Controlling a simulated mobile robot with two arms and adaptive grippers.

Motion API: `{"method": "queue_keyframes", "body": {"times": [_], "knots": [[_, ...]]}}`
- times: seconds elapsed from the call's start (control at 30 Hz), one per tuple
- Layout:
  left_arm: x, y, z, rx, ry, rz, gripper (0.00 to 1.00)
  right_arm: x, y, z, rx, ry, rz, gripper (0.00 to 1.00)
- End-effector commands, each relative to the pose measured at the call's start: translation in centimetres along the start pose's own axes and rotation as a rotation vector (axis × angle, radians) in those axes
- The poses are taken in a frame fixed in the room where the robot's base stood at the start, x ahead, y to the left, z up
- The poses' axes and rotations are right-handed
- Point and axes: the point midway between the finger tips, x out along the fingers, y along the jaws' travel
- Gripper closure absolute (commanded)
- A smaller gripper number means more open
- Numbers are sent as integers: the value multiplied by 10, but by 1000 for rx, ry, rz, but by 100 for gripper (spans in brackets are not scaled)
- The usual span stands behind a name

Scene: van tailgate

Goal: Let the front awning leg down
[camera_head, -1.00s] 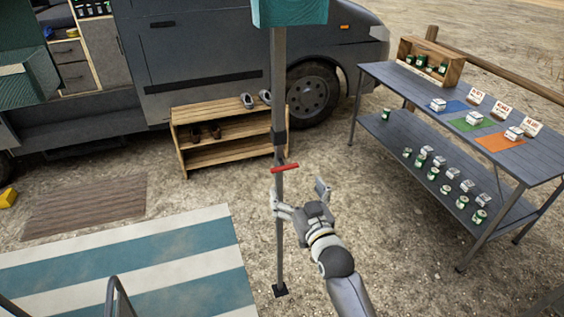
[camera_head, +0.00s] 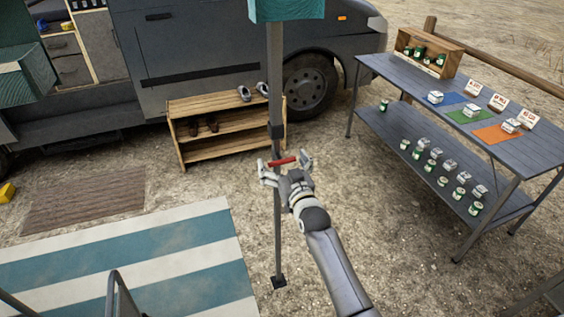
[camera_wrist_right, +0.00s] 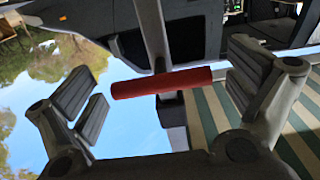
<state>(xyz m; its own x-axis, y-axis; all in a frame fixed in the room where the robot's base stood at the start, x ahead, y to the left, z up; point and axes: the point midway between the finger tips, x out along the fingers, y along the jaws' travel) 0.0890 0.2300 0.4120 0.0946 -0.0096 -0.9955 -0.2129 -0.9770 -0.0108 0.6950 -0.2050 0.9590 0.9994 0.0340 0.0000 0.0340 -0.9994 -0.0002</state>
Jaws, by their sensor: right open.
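The front awning leg (camera_head: 277,215) is a grey upright pole that hangs from the teal awning edge (camera_head: 287,10) and ends in a dark foot (camera_head: 279,282) on the gravel. A dark collar sits partway up it. A red bar-shaped handle (camera_head: 283,161) crosses the leg just below the collar. My right gripper (camera_head: 286,167) is open at the handle, with one finger on each side of it. In the right wrist view the red handle (camera_wrist_right: 160,82) lies between the spread fingers, with gaps at both ends. My left gripper is not in view.
A wooden shoe rack (camera_head: 220,125) stands behind the leg, beside the grey van (camera_head: 210,45). A two-level table (camera_head: 400,85) with jars and coloured mats is at right. A striped mat (camera_head: 130,260) lies at lower left. The gravel around the leg's foot is clear.

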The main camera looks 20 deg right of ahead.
Motion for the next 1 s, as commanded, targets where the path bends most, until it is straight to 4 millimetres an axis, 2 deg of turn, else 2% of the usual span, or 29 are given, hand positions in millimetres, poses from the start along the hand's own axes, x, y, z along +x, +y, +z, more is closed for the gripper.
{"method": "queue_keyframes", "body": {"times": [0.07, 0.5, 0.67, 1.0], "knots": [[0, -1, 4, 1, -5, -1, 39, 0, 0, 0, 0, 0, 0, 5], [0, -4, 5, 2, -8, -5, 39, 0, 0, 1, -1, -1, 0, 61], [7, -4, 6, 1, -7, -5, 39, 0, 0, 11, -1, -3, 0, 62], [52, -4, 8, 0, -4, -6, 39, -1, 0, 80, -4, -6, 0, 62]]}}
